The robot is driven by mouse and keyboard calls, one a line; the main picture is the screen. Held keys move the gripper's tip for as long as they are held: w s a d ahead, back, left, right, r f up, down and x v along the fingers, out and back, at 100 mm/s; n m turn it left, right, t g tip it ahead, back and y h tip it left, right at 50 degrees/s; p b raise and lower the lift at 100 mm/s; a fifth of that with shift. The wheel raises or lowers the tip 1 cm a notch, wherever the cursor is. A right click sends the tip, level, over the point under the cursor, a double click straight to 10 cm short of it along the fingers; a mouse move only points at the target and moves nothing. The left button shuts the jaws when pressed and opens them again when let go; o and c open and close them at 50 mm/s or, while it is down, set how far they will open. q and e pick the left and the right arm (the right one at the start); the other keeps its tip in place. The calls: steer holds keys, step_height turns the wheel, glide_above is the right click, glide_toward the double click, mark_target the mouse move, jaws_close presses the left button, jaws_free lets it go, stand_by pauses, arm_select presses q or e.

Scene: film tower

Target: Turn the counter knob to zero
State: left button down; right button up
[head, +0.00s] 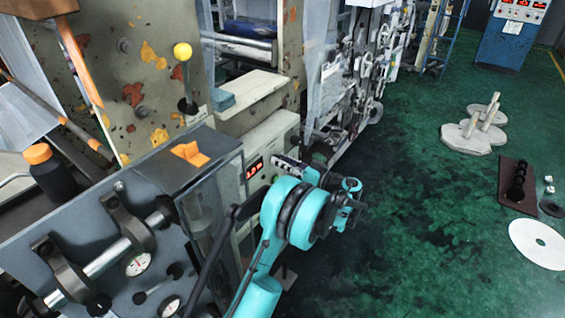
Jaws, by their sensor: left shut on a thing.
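The counter is a pale box on the side of the machine, with a lit red display (255,168) on its front face. Its digits are too small to read surely. My left gripper (289,167) is at the front of the counter, just right of the display, at the end of my teal arm. It is shut on the counter knob, which the fingers and my wrist largely hide. Which way the knob points cannot be told. My right gripper is not in view.
A white disc (538,243) and a brown mat (508,180) lie at the right. The green floor between is clear.

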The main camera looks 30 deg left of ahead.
arm_select(q)
steer(key=m, duration=0.7)
steer(key=m+b, duration=0.1)
steer(key=m, duration=0.6)
steer(key=shift+w+f, duration=0.1)
steer(key=shift+f, duration=0.1)
stand_by(0.5)
steer(key=c, duration=1.2)
jaws_free()
steer(key=d, duration=0.8)
steer(key=s+d, duration=0.1)
steer(key=d, duration=0.3)
